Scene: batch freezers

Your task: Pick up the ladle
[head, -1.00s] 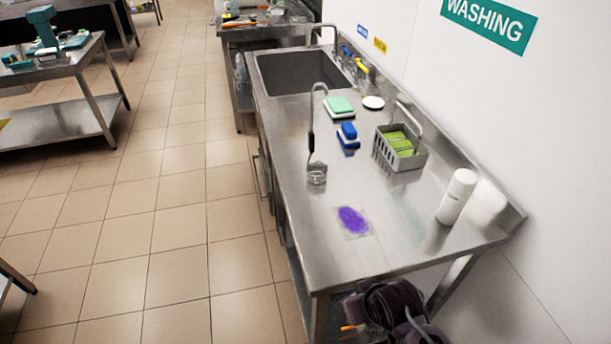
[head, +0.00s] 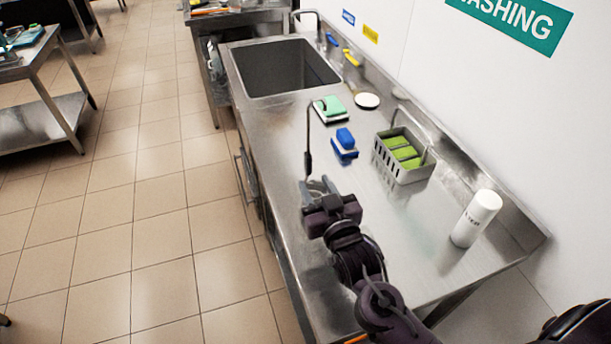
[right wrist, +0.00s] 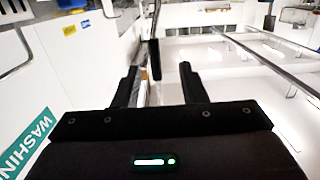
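My left gripper is not in view.
On the steel counter (head: 275,125) are a green-topped sponge (head: 330,106), a blue brush (head: 345,140), a grey basket (head: 388,163) of green sponges, a white dish (head: 367,100) and a white bottle (head: 476,219). A sink (head: 285,70) lies behind.

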